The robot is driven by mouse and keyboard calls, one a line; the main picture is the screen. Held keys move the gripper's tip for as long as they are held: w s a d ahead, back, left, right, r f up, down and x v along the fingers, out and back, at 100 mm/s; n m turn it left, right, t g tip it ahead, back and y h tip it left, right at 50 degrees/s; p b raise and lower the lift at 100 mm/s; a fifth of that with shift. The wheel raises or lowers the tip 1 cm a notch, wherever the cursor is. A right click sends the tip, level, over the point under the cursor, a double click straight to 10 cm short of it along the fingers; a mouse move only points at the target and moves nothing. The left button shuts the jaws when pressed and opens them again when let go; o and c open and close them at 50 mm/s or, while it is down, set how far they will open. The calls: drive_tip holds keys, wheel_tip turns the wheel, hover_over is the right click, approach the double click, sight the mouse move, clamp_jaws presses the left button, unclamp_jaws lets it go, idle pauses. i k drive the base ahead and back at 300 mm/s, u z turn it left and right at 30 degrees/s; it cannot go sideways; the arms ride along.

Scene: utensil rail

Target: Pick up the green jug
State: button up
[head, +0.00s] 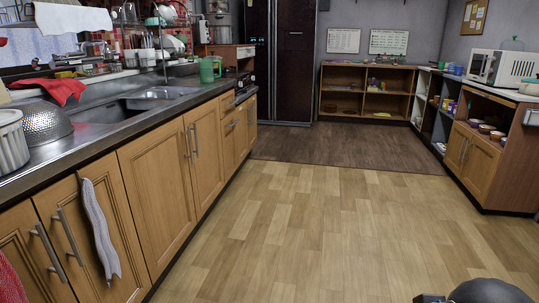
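A green jug (207,70) stands upright on the far part of the left counter, close to its front edge. It is small in the head view, and its handle seems to be on its right side. My gripper does not show. Only a dark rounded part of my own arm shows at the bottom right corner, far from the jug.
The steel counter (95,137) runs along the left, with a sink (122,108), a colander (45,124) and a red cloth (48,88). The wooden floor (300,225) is clear. A cabinet with a microwave (502,67) stands right.

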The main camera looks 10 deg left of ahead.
sight(207, 65)
drive_tip(key=u, duration=0.7)
drive_tip(key=i, duration=1.25)
drive_tip(key=u, duration=1.1)
drive_tip(key=i, duration=0.85)
drive_tip(key=z, duration=0.4)
